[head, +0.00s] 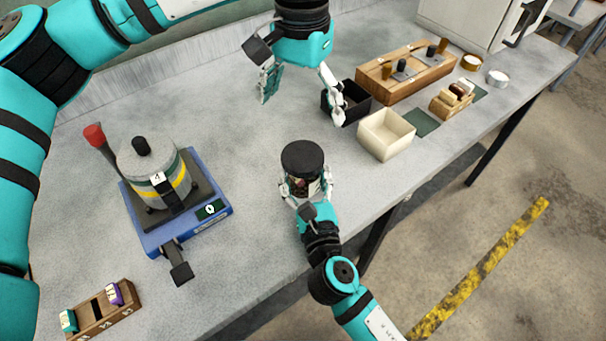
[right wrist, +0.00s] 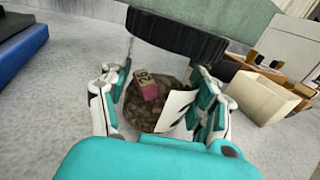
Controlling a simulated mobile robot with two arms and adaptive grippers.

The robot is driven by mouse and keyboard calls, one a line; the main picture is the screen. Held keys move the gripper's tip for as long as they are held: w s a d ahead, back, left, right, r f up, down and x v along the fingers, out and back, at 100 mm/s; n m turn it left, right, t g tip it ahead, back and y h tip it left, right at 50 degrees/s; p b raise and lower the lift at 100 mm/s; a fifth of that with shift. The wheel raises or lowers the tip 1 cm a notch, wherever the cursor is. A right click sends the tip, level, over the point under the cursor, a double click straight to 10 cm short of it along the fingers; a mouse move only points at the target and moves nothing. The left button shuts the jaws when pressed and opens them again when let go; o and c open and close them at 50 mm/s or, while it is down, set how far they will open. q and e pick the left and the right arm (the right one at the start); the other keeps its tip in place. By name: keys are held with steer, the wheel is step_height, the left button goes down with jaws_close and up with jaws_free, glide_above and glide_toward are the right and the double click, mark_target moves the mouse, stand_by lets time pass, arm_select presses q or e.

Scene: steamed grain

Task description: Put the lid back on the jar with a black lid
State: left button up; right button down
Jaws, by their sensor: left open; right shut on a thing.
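The jar (head: 302,186) stands upright between the fingers of my right gripper (head: 308,193), which is shut on it near the table's front edge. The black lid (head: 302,158) lies over the jar's top. In the right wrist view the lid (right wrist: 180,38) shows above the jar (right wrist: 155,105), which holds brown, grain-like stuff, with a small pinkish block and a white label; I cannot tell whether the lid is fully seated. My left gripper (head: 302,104) is open and empty, behind the jar and apart from the lid.
A blue device (head: 190,228) with a metal pot (head: 150,170) stands left. A small wooden rack (head: 105,312) is front left. A black box (head: 352,100), a cream box (head: 387,135) and a wooden tray (head: 405,75) stand right of the left gripper. Table between pot and jar is clear.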

steer(key=shift+c, duration=0.9)
jaws_free()
steer(key=v, duration=1.2)
steer(key=shift+s, duration=0.1)
